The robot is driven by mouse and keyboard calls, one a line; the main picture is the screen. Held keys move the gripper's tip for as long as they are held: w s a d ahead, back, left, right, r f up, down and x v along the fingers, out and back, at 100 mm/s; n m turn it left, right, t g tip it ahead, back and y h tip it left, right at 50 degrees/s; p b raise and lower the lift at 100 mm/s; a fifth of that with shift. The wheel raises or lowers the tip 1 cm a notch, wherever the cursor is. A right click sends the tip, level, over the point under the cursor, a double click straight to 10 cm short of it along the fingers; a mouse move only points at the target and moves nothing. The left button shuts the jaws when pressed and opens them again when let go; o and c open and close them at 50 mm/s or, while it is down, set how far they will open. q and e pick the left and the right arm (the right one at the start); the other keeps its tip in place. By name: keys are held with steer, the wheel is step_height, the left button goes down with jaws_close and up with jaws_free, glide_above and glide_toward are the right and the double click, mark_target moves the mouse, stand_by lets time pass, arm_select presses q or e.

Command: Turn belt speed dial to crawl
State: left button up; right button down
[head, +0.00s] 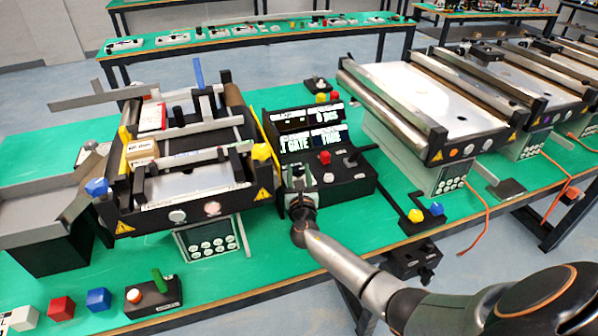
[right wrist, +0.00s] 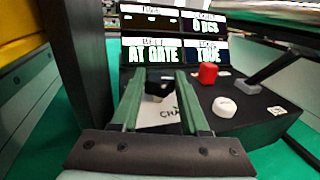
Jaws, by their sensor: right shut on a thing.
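The black control box (head: 350,187) stands on the green table between two mini conveyors, with a lit display (head: 312,140) at its back. My right gripper (head: 300,196) reaches to the box's front left and hides the dial in the head view. In the right wrist view, my right gripper (right wrist: 161,84) has its two green fingers either side of a small black dial (right wrist: 155,90), shut on it. A white label under the dial is partly covered, so its setting cannot be read. My left gripper is not in view.
A conveyor (head: 190,185) stands left, another (head: 435,105) right. Coloured blocks (head: 98,299) lie at the front left.

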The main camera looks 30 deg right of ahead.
steer(key=shift+r, duration=0.1)
stand_by(0.3)
steer(key=shift+c, duration=2)
jaws_free()
